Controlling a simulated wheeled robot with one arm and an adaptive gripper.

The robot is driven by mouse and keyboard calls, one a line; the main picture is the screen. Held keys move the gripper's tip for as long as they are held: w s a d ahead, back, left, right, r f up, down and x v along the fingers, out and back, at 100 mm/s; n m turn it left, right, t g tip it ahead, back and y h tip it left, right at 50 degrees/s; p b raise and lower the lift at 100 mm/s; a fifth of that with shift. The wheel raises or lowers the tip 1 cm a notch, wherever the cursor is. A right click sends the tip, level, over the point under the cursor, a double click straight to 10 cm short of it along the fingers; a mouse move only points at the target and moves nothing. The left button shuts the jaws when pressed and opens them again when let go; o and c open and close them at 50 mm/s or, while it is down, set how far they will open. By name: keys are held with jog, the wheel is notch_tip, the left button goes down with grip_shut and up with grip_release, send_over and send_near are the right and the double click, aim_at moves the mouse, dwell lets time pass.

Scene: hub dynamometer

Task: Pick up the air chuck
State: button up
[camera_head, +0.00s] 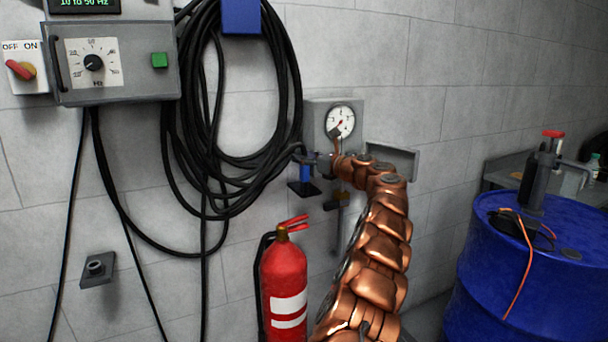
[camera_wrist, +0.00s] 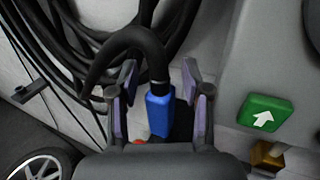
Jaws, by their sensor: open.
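The air chuck appears to be the blue block on a curved black hose, seen in the wrist view (camera_wrist: 160,110). In the head view it is a small blue piece (camera_head: 305,172) at a dark wall holder (camera_head: 303,188), below the gauge. My gripper (camera_wrist: 160,75) is open, with one finger on each side of the blue block and hose. A gap shows on the right side; contact on the left cannot be told. The block's lower end is partly hidden by my gripper. In the head view my gripper (camera_head: 312,159) is small beside the holder.
A coiled black hose (camera_head: 235,200) hangs left of the holder. A pressure gauge (camera_head: 340,121) is above it, and a red fire extinguisher (camera_head: 284,285) stands below. A blue drum (camera_head: 530,275) is at right. The wrist view shows a green arrow block (camera_wrist: 265,113).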

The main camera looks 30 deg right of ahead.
jog(key=shift+w, duration=0.1)
jog(key=shift+c, duration=0.2)
grip_shut()
dwell(0.5)
